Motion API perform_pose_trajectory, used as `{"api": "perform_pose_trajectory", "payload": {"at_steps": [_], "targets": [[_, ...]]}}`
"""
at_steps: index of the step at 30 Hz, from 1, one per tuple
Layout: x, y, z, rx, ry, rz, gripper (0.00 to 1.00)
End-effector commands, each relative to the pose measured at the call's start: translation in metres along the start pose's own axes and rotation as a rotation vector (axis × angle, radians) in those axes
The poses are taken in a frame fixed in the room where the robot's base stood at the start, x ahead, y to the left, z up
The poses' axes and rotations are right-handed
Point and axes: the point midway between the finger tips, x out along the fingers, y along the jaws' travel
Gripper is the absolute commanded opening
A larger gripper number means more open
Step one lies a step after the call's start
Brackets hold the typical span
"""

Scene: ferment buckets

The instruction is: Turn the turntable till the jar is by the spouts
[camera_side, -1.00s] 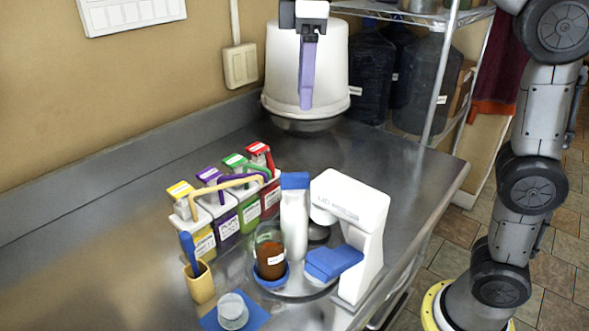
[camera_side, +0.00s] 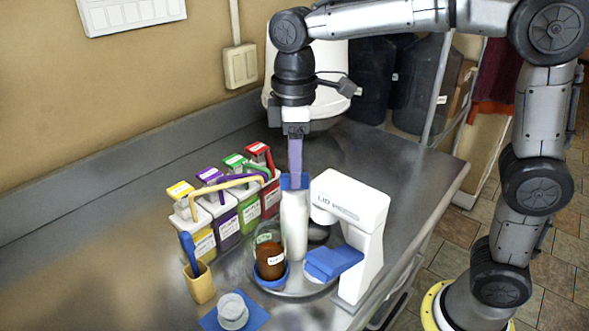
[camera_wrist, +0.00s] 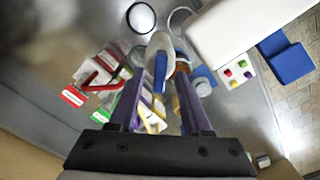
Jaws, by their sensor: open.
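The jar (camera_side: 270,258), clear with brown contents and a white label, sits in a blue holder on the grey turntable (camera_side: 305,288). A white post (camera_side: 294,228) with a blue top (camera_side: 284,182) stands beside the jar. My gripper (camera_side: 295,186) points down at the post's top. In the wrist view, the blue top (camera_wrist: 160,72) shows between my open fingers (camera_wrist: 157,108); contact cannot be told. Brown of the jar is partly hidden behind the right finger there.
A white lidding machine (camera_side: 362,225) with a blue pad (camera_side: 333,262) stands right of the post. A yellow cup with a blue utensil (camera_side: 200,282) and a clear lidded pot on a blue mat (camera_side: 232,312) are at the front left.

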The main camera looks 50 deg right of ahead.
Motion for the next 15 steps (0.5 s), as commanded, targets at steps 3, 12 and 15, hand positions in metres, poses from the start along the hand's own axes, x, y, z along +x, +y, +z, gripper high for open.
{"api": "perform_pose_trajectory", "payload": {"at_steps": [3,12,15], "targets": [[0.0093,-0.0002,0.0004,0.0,-0.001,-0.001,0.49],[0.0129,-0.0001,0.0001,0.0,0.0,0.0,0.49],[0.0128,-0.0001,0.0001,0.0,0.0,0.0,0.4]]}}
